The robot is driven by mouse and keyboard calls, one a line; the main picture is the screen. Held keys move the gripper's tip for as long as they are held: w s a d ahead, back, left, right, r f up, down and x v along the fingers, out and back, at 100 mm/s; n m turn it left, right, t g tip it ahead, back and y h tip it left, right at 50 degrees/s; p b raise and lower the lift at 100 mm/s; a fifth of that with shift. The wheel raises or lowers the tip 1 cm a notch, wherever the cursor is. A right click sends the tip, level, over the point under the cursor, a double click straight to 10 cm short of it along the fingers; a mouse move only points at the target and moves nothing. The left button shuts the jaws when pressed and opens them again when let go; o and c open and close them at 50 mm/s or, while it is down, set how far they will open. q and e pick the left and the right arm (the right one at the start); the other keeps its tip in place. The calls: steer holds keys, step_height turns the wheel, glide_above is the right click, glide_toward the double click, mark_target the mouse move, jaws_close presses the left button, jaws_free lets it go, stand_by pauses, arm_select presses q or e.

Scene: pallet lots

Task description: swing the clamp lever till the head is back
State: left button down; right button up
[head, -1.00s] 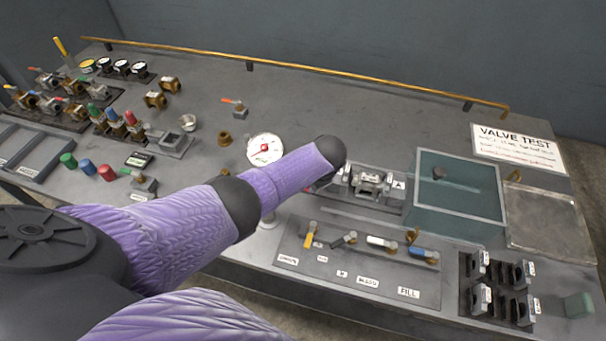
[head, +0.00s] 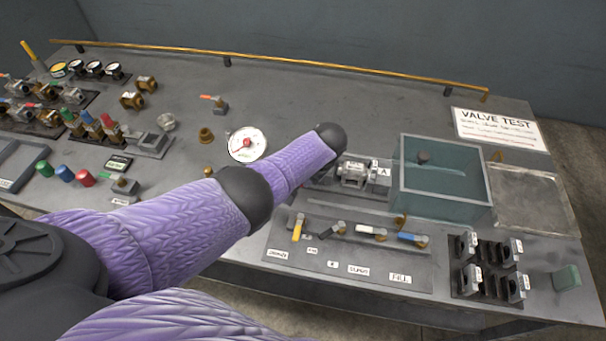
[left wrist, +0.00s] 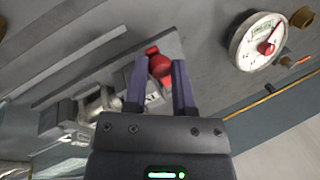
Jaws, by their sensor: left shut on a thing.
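The metal clamp body (left wrist: 97,104) lies left of the fingers there, on a grey base plate. In the head view, the clamp (head: 353,172) sits on the bench just left of the glass tank, partly covered by my left arm. That arm hides the knob and my left fingers in this view. How far the clamp head is back cannot be told. My right gripper is not in view.
A white dial gauge (head: 246,144) stands left of my forearm; it also shows in the wrist view (left wrist: 257,42). The glass tank (head: 443,208) is right of the clamp. A panel of levers (head: 345,275) lies in front. The bench's back middle is clear.

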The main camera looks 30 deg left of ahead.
arm_select(q)
steer(key=shift+f, duration=0.1)
steer(key=shift+c, duration=2.2)
jaws_free()
steer(key=p+v, duration=0.5)
steer(key=v, duration=0.5)
steer(key=shift+p, duration=0.4)
